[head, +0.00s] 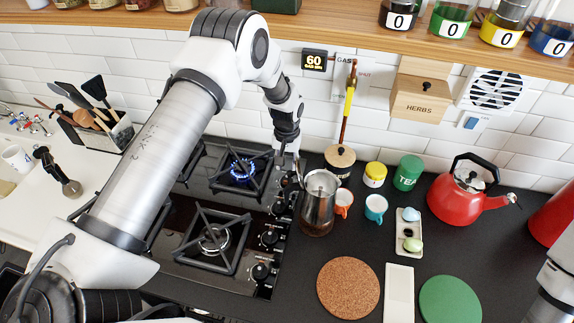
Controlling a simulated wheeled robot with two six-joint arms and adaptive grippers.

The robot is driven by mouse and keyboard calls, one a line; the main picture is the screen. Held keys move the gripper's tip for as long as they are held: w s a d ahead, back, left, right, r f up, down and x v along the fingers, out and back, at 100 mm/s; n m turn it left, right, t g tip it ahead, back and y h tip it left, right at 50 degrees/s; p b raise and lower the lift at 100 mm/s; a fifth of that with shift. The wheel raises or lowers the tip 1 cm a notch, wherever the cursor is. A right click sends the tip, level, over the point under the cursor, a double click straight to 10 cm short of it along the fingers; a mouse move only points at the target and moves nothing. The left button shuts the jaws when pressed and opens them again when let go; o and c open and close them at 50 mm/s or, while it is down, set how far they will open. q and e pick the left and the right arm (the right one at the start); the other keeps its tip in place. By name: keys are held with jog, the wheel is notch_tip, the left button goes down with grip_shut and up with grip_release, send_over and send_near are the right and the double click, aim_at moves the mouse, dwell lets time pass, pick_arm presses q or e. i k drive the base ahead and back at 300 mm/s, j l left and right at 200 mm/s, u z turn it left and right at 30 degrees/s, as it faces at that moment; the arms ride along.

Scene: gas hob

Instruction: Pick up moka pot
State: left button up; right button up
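A steel pot (318,204), which looks like the moka pot, stands upright on the dark counter just right of the hob. Its open-looking top faces up and its lower part looks brownish. My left gripper (289,163) points down at the pot's upper left, by its rim and handle side. The fingers are small and partly hidden, so I cannot tell whether they touch the pot or are closed. The hob (176,244) has a lit blue flame at its back burner (242,170); the front burner (213,239) shows no flame. My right gripper is out of view.
Orange and teal cups (376,207) stand close right of the pot, and a lidded jar (340,161) behind it. A red kettle (460,197) is farther right. A cork mat (348,288), white board (398,296) and green mat (450,300) lie in front. A shelf (350,36) runs above.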

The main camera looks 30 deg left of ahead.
aim_at(312, 231)
jog(key=k, duration=1.5)
